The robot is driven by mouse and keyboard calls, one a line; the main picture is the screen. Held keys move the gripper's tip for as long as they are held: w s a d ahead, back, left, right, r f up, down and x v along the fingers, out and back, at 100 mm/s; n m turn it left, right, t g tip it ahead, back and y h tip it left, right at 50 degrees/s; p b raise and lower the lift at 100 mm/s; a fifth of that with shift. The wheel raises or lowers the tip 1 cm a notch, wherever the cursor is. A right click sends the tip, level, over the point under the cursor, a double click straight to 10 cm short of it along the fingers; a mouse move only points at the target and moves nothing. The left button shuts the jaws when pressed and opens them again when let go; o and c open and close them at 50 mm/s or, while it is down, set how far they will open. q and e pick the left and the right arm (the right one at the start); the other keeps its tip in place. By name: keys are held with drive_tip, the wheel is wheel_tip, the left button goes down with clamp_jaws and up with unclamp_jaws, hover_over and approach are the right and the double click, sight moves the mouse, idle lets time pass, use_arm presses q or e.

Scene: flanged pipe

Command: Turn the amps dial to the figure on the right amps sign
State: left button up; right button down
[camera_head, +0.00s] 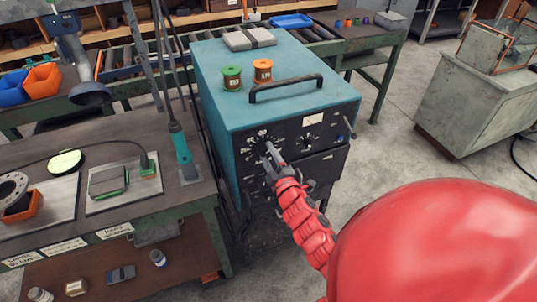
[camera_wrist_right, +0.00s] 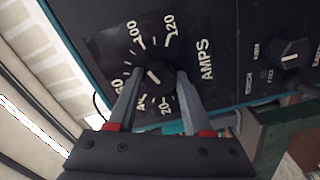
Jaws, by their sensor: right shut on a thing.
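The amps dial (camera_wrist_right: 155,76) is a round black knob on the welder's dark front panel, marked AMPS in white. Its white pointer line slants to the upper left in the right wrist view, on the side below the 100. Figures 100 and 120 show above it; lower figures are partly covered by the fingers. My right gripper (camera_wrist_right: 155,95) is shut on the dial, one grey finger on either side; it also shows in the head view (camera_head: 268,150). White signs (camera_head: 63,248) line the left bench's front edge; the rightmost sign (camera_head: 115,230) is too small to read surely. My left gripper is not in view.
The teal welder (camera_head: 225,60) carries an orange spool (camera_head: 263,70), a green spool (camera_head: 231,77) and a black handle (camera_head: 286,88). A second selector knob (camera_head: 309,138) sits right of the dial. The left bench (camera_head: 100,140) stands close beside the welder.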

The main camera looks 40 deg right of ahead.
drive_tip(key=shift+f+m, duration=0.2)
drive_tip(key=shift+m, duration=0.9)
drive_tip(key=shift+c, duration=1.5)
unclamp_jaws()
drive_tip(key=shift+r, duration=0.1)
drive_tip(key=shift+s, duration=0.1)
